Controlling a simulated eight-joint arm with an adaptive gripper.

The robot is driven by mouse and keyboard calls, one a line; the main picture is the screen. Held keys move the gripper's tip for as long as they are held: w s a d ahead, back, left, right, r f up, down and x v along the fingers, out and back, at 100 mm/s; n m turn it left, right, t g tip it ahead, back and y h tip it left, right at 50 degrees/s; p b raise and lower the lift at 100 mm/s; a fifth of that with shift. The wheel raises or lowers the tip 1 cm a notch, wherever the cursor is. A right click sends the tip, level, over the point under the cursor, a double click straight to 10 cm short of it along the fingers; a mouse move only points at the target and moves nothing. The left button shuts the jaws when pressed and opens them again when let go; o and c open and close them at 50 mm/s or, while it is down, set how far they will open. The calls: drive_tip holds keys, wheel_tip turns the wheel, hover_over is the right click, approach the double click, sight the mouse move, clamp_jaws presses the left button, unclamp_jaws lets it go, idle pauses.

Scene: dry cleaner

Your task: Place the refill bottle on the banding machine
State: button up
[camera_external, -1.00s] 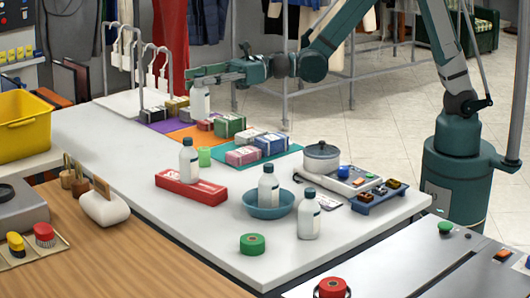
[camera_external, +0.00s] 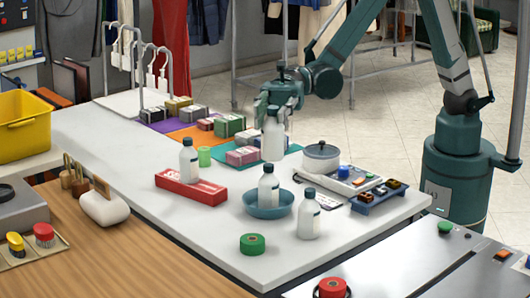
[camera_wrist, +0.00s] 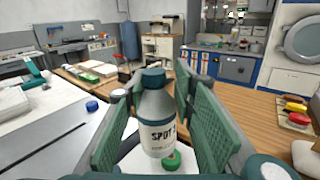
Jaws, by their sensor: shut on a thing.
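My gripper (camera_external: 279,108) is shut on a white bottle with a dark cap and a label reading "SPOT" (camera_wrist: 158,122). The bottle (camera_external: 273,141) is upright, in front of the teal mat's boxes in the external view; its height above the counter is hard to judge. In the wrist view it sits between the two green finger pads. No machine carries a readable name; a low white-and-grey device (camera_external: 345,181) with a blue knob, at the counter's right, may be the banding machine. A grey lidded pot (camera_external: 321,158) is at its left end.
Similar bottles stand on a red box (camera_external: 208,194), in a blue bowl (camera_external: 281,211) and on the counter (camera_external: 309,222). A green roll (camera_external: 252,244) lies near the front edge. A blue button tray (camera_external: 375,199) is beside the device. The counter's front left is clear.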

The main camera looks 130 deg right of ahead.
drive_tip(key=s+a+n+g+y, duration=0.3)
drive_tip(key=s+a+g, duration=0.15)
drive_tip(key=a, duration=0.75)
drive_tip(key=s+a+n+g+y, duration=0.2)
drive_tip(key=s+a+n+g, duration=0.3)
drive_tip(key=a, duration=0.7)
drive_tip(key=s+a+n+g+y, duration=0.2)
drive_tip(key=s+a+g+y, duration=0.3)
drive_tip(key=a, duration=0.7)
wheel_tip(320, 180, down, 11)
drive_tip(key=t+h, duration=0.1)
drive_tip(key=h, duration=0.1)
drive_tip(key=shift+s+d, duration=0.4)
drive_tip(key=shift+s, duration=0.05)
drive_tip(key=shift+f+t, duration=0.15)
drive_tip(key=shift+t, duration=0.1)
wheel_tip(320, 180, down, 6)
drive_tip(key=b, duration=0.1)
drive_tip(key=shift+f, duration=0.1)
drive_tip(key=shift+f+b, duration=0.6)
drive_tip(key=shift+f, duration=1.2)
drive_tip(key=shift+f, duration=0.1)
